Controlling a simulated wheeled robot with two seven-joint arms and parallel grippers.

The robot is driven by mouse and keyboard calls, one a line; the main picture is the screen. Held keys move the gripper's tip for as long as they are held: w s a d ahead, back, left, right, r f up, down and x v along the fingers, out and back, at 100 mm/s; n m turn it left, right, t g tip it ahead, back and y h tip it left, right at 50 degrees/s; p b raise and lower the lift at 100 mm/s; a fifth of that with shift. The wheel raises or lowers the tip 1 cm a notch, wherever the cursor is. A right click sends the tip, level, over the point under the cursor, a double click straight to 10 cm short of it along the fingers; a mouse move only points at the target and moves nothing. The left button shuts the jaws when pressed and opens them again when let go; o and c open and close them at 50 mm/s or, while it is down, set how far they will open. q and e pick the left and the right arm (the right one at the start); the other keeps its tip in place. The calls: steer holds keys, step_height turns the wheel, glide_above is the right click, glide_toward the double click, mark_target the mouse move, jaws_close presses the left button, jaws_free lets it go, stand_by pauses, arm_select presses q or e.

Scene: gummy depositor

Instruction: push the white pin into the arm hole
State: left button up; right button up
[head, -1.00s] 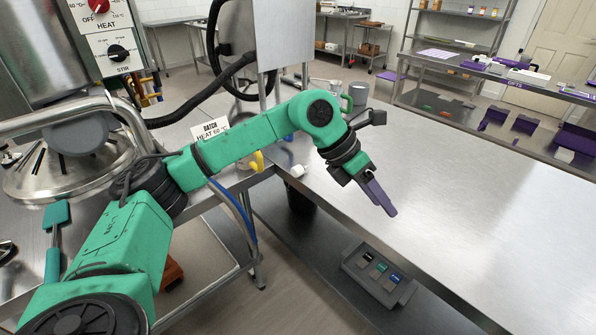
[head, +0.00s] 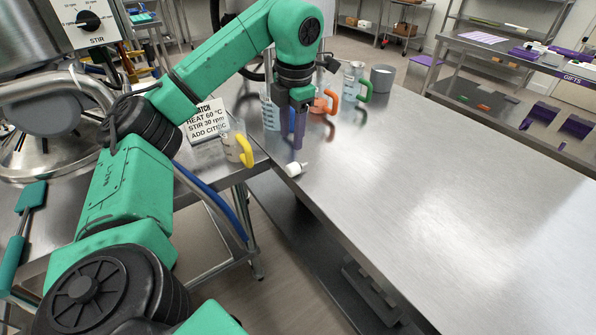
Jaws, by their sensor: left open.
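A small white piece (head: 294,169), a short cylinder with a thin tip, lies on its side at the near left corner of the steel table; it may be the white pin. My left gripper (head: 298,140) points down just behind and above it, empty. I cannot tell whether the fingers touch the tabletop. I cannot make out the arm hole. My right gripper is out of view.
A batch sign (head: 205,119) stands at left. The steel table (head: 440,190) is clear to the right.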

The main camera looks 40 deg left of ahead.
arm_select(q)
glide_above(290, 167)
step_height(290, 167, down, 4)
steer(key=shift+d+f+p, duration=0.15)
steer(key=shift+f+p, duration=0.1)
steer(key=shift+p, duration=0.1)
steer(key=f, duration=0.5)
steer(key=shift+a+f+p, duration=0.2)
steer(key=shift+p, duration=0.15)
steer(key=shift+f, duration=0.35)
steer(key=shift+w+f, duration=0.1)
steer(key=shift+f, duration=0.05)
jaws_close()
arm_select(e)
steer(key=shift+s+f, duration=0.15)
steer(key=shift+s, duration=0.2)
